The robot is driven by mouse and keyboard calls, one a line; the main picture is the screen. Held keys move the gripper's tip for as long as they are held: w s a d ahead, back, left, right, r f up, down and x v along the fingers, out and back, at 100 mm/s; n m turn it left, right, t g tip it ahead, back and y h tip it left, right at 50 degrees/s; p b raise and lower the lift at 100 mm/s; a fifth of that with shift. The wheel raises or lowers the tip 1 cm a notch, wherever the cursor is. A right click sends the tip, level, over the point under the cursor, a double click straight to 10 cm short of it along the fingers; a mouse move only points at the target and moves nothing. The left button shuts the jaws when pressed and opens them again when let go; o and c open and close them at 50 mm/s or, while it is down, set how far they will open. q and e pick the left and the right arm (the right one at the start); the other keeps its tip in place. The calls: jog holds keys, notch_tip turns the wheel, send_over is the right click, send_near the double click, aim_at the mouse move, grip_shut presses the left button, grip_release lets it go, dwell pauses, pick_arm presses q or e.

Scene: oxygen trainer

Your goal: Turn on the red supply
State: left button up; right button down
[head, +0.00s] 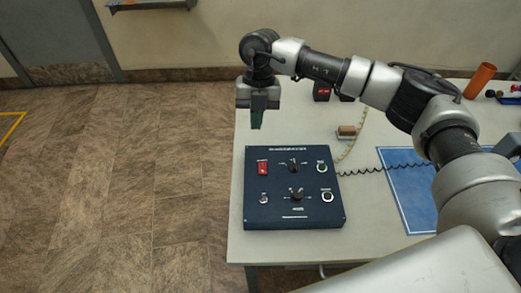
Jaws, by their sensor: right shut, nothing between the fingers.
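A dark blue control box (293,213) lies on the white table, near its left edge. A red switch (263,168) sits at the upper left of its panel; its on or off position is too small to tell. The panel also has two black knobs, one above (294,166) and one below (296,194), and small round buttons at the right and lower left. My right gripper (257,122) points down, shut and empty, above and beyond the box's upper left corner, apart from the red switch. My left gripper is not in view.
A blue mat (407,200) lies right of the box, with a black coiled cord (385,168) running towards it. A small tan block (347,132) and an orange cylinder (480,81) stand farther back. The white table (375,247) is clear in front of the mat.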

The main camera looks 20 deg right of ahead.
jog(key=shift+w+d+r+h, duration=0.15)
jog(key=shift+d+r+h, duration=0.1)
jog(key=shift+d, duration=0.25)
jog(key=shift+w+d+r+h, duration=0.15)
jog(key=shift+d+h, duration=0.1)
jog(key=shift+d, duration=0.25)
jog(key=p, duration=0.3)
send_near(262, 164)
jog(key=x, duration=0.6)
jog(key=shift+s, duration=0.4)
jog(key=shift+w+f, duration=0.15)
jog(key=shift+f, duration=0.5)
jog(key=shift+f, duration=0.1)
